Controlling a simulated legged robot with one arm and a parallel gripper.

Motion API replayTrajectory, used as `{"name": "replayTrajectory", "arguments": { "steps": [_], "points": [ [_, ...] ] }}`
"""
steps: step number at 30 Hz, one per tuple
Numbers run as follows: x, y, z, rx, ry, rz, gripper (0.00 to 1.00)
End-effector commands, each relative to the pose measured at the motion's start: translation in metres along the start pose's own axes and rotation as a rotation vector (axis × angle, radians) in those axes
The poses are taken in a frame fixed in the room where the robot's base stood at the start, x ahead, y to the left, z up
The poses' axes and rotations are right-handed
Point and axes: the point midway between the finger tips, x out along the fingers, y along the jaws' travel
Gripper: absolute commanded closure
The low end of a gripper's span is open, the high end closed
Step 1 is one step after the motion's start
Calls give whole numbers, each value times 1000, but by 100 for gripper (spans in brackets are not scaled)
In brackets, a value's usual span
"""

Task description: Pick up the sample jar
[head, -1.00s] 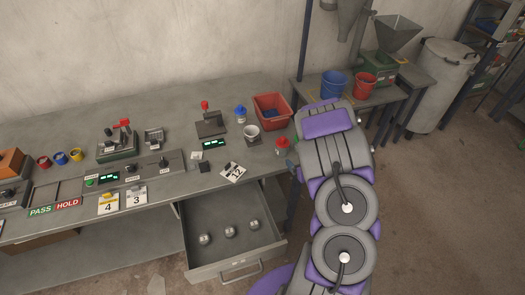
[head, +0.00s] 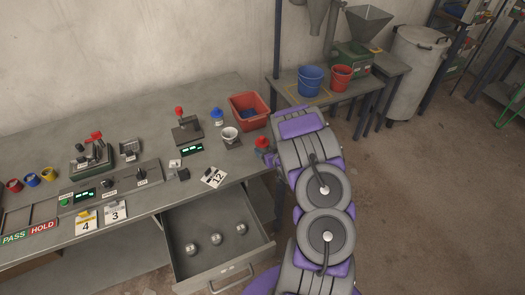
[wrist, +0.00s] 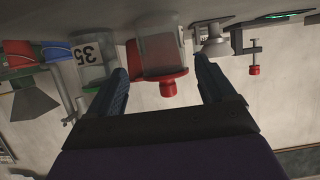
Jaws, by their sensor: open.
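The sample jar (wrist: 160,50), with a see-through greyish body and a red knobbed lid, appears upside down in the wrist view, where the picture is inverted. My gripper (wrist: 160,66) is open, one dark finger on each side of the jar, with visible gaps; nothing is held. In the head view the jar's red lid (head: 262,142) shows at the bench's right end, beside my arm. My arm hides the gripper there. A second clear jar labelled 35 (wrist: 92,62) stands left of the left finger in the wrist view; I cannot find it in the head view.
An open drawer (head: 215,240) with several metal balls juts from the bench. Blue (head: 311,79) and red (head: 341,77) buckets stand on a side table. Floor at right is clear.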

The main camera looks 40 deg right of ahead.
Motion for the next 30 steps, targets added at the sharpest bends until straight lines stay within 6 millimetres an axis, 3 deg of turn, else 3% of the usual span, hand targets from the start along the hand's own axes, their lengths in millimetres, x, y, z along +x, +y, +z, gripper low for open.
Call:
{"name": "replayTrajectory", "arguments": {
  "steps": [7,17,25,30],
  "points": [
    [10,-5,-1,-7,4,1,17],
    [51,-1,3,-2,5,-2,17],
    [54,0,3,-2,2,0,17],
    [53,-3,1,-5,3,1,32]
  ]
}}
